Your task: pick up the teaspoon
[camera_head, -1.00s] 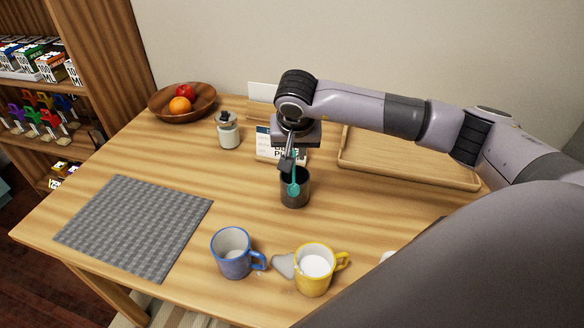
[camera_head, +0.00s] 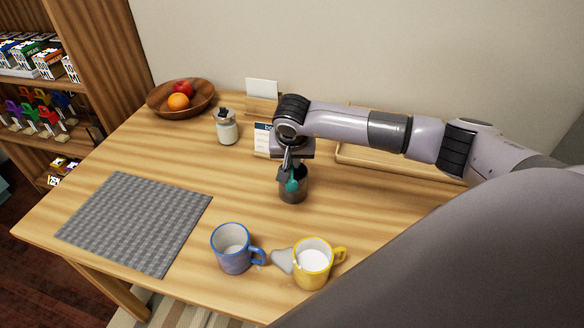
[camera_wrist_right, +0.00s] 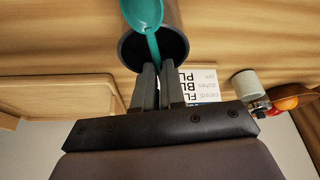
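The teal teaspoon (camera_head: 292,185) stands in a dark cup (camera_head: 293,196) on the wooden table, bowl end up and handle down inside. In the right wrist view the spoon's bowl (camera_wrist_right: 142,12) is at the top, and its handle runs down over the mouth of the cup (camera_wrist_right: 178,22). My right gripper (camera_head: 285,176) points down at the cup's rim, close beside the spoon. In the wrist view its two fingers (camera_wrist_right: 158,72) have a narrow gap between them, with the handle's lower part at that gap. Contact is not clear. My left gripper is out of view.
A blue mug (camera_head: 232,250) and a yellow mug (camera_head: 312,266) stand near the front edge. A grey mat (camera_head: 135,222) lies at left. A jar (camera_head: 227,130), a card (camera_head: 262,138), a fruit bowl (camera_head: 205,98) and a wooden tray (camera_head: 380,162) are farther back.

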